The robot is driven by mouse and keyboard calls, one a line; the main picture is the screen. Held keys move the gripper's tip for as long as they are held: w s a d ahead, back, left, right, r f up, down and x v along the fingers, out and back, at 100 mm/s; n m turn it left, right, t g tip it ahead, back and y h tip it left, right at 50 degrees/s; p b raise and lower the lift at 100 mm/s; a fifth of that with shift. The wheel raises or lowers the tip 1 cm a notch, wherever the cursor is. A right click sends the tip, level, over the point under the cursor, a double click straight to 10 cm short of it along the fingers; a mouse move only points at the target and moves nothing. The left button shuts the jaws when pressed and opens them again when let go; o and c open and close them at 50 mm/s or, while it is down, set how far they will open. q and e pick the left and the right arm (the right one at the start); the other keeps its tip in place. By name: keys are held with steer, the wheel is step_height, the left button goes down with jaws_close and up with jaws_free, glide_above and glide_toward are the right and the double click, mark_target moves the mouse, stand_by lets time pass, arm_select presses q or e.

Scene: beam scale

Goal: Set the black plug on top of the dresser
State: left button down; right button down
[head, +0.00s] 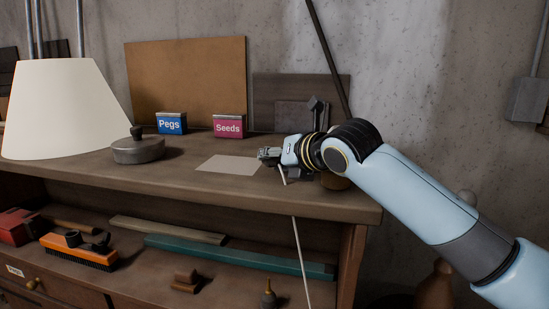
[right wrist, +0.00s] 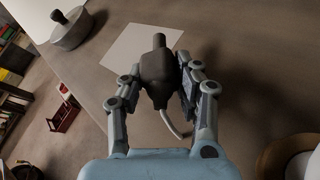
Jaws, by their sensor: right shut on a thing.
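The black plug (right wrist: 158,70) is between the fingers of my right gripper (right wrist: 160,88), which is shut on it. In the head view my right gripper (head: 270,154) is over the dresser top (head: 330,203), just right of a white sheet (head: 226,165). The plug's tip overlaps the sheet (right wrist: 138,48) in the right wrist view. A pale cord (head: 300,260) runs from the plug over the dresser's front edge and hangs down. I cannot tell whether the plug touches the top. My left gripper is not in view.
A lidded grey pot (head: 138,150) and a white lampshade (head: 65,108) are to the left. A blue Pegs box (head: 171,123) and a pink Seeds box (head: 229,126) stand behind. A round wooden thing (head: 335,182) is near my wrist. The front middle of the top is clear.

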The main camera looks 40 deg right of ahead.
steer(key=shift+f, duration=0.3)
steer(key=c, duration=1)
jaws_free()
steer(key=shift+o, duration=0.7)
steer(key=v, duration=1.2)
steer(key=shift+s, duration=0.1)
